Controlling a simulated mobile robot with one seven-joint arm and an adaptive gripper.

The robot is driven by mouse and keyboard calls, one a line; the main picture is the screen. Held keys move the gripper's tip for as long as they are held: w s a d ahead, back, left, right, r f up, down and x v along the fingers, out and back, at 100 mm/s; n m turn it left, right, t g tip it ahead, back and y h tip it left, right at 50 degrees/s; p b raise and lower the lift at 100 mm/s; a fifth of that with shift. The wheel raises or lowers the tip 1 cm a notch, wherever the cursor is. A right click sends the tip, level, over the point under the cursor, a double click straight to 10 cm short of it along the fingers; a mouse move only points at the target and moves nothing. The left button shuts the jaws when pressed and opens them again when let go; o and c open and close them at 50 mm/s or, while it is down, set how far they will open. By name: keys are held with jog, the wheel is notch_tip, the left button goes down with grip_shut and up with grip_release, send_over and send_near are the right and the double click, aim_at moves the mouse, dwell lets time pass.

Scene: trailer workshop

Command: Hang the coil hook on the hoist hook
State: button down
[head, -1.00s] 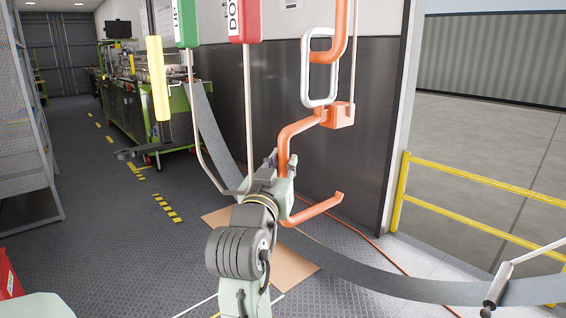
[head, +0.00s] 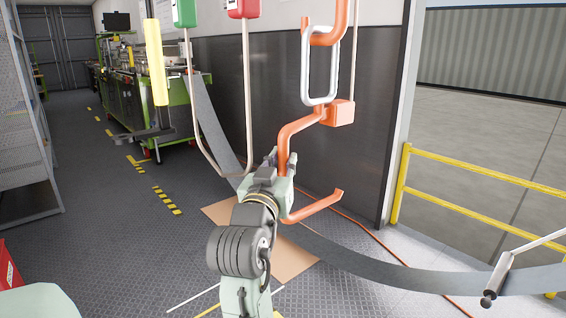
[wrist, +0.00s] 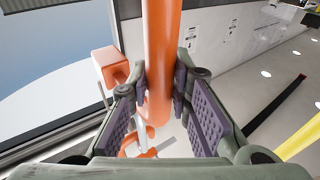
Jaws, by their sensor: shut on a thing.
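The coil hook is an orange bent bar (head: 289,146) with a long lower prong (head: 318,206) and a pale oblong link (head: 306,75) at its top. My gripper (head: 280,172) is shut on its upright shank, which also shows between the finger pads in the wrist view (wrist: 160,60). The orange hoist hook (head: 341,22) hangs at the top of the head view. Its lower curve overlaps the upper part of the link. I cannot tell for sure whether it passes through the link or touches it. The coil hook stands upright above the floor.
Green (head: 184,12) and red (head: 243,8) boxes hang to the left. A grey strip (head: 400,288) sags across the floor. Yellow railing (head: 480,180) stands right, a green machine (head: 125,100) back left.

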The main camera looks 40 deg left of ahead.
jog(key=shift+d+r, duration=0.1)
jog(key=shift+r, duration=0.15)
